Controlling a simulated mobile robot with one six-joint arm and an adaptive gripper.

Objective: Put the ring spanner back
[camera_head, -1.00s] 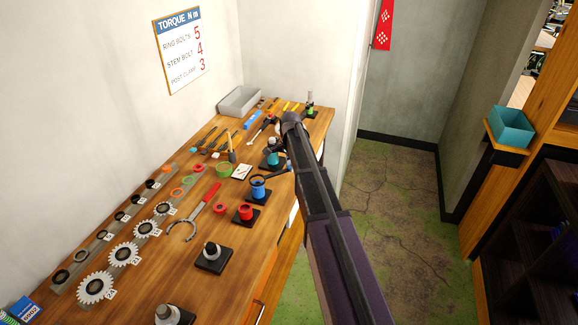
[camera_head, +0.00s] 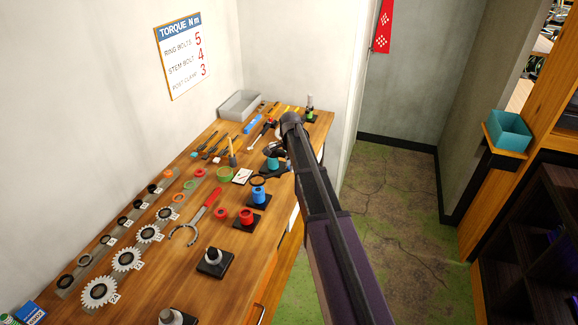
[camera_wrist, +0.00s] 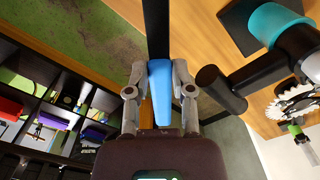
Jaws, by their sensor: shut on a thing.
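My gripper (camera_wrist: 160,76) is shut on the blue handle (camera_wrist: 161,98) of a tool, the ring spanner by its look. Its black shaft (camera_wrist: 157,30) runs up out of the wrist view. My arm hides most of the gripper in the head view.
A teal post (camera_head: 272,163) stands close to my gripper. A red post (camera_head: 246,215), a red-handled spanner (camera_head: 207,206) and several gears (camera_head: 127,258) lie nearer on the wooden bench. A grey tray (camera_head: 238,104) is at the back.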

